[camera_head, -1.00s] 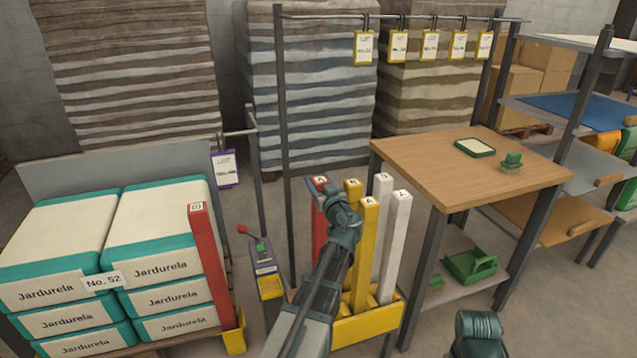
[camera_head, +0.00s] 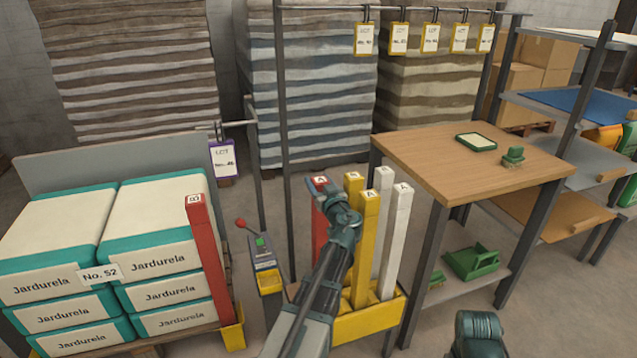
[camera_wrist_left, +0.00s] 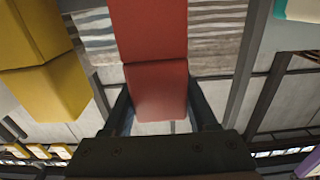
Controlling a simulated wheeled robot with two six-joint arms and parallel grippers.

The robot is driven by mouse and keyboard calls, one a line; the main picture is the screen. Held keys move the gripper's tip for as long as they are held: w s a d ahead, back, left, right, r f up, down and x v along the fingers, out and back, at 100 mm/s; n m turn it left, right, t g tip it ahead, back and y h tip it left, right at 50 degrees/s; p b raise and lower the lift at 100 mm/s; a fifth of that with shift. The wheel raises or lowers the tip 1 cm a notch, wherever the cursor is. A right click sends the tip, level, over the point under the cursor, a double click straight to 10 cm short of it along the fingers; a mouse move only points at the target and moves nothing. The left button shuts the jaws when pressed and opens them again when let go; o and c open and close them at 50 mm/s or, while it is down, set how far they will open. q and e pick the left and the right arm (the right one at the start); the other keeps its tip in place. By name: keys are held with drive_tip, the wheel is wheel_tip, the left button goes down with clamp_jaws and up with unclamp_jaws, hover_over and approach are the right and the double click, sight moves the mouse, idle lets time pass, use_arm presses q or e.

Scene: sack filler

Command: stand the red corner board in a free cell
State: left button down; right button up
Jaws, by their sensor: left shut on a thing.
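My left gripper (camera_head: 333,207) is shut on a red corner board (camera_head: 319,183), marked on its top end. The board stands upright at the left side of a yellow holder (camera_head: 368,328). My gripper and arm hide its lower end, so I cannot tell whether it rests in a cell. In the left wrist view the red board (camera_wrist_left: 160,92) sits between the two fingers. Yellow boards (camera_head: 369,225) and white boards (camera_head: 396,235) stand in the holder just right of my gripper. My right gripper is not seen; only part of my right arm shows at the bottom.
Another red corner board (camera_head: 207,260) stands against the stacked sacks (camera_head: 155,225) at left. A control post with a red knob (camera_head: 262,265) is close left of the holder. A wooden table (camera_head: 455,180) stands close at right. A metal frame post (camera_head: 282,100) rises behind.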

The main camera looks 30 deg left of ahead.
use_arm(q)
drive_tip(key=shift+c, duration=0.6)
unclamp_jaws()
drive_tip(key=v, duration=1.3)
drive_tip(key=shift+s+d, duration=0.25)
drive_tip(key=shift+s, duration=0.05)
